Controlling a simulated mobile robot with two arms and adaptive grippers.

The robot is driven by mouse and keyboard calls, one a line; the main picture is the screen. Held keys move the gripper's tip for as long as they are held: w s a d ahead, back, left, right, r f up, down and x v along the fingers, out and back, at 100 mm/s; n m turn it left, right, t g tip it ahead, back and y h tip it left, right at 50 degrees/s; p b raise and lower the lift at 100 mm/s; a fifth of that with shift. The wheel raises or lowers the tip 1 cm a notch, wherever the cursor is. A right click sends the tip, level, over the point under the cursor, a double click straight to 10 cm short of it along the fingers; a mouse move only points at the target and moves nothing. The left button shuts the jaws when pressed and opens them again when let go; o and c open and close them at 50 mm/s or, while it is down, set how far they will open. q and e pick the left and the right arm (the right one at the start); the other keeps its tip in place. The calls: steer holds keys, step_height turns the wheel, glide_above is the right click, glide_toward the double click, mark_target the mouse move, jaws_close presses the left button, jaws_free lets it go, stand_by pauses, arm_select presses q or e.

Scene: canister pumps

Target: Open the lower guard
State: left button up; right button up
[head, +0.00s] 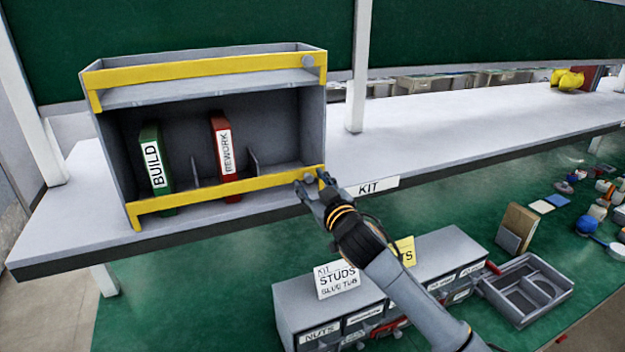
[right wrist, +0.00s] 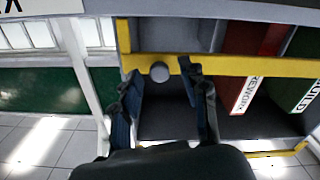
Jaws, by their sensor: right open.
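The lower guard (head: 235,188) is a yellow bar across the front bottom of a grey two-level rack, with a round grey knob (head: 309,178) at its right end. It stands upright across the opening. In the right wrist view the lower guard (right wrist: 235,66) is a yellow band, and the knob (right wrist: 159,73) shows between my fingertips. My right gripper (head: 311,185) is open at the knob, one finger on either side; I cannot tell whether they touch it. It also shows in the right wrist view (right wrist: 161,78). My left gripper is out of view.
An upper yellow guard (head: 200,69) has its own knob (head: 307,61). A green BUILD binder (head: 155,165) and a red REWORK binder (head: 224,150) stand behind the lower guard. Below the shelf (head: 430,130) are a drawer unit (head: 295,300) and a grey tray (head: 530,295).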

jaws_close()
steer(key=shift+f, duration=0.1)
stand_by(0.3)
steer(key=shift+f+b, duration=0.1)
steer(key=shift+b, duration=0.3)
steer(key=f+t+b, duration=0.1)
steer(key=t+b, duration=0.1)
steer(key=b, duration=0.5)
steer(key=s+f+t+y+b, duration=0.1)
steer(key=t+b, duration=0.1)
steer(key=b, duration=0.6)
steer(key=s+f+t+y+b, duration=0.1)
steer(key=t+b, duration=0.1)
steer(key=b, duration=0.5)
steer(key=shift+d+f, duration=0.35)
steer(key=shift+r+t+b, duration=0.15)
steer(key=shift+t+b, duration=0.25)
steer(key=shift+b, duration=0.65)
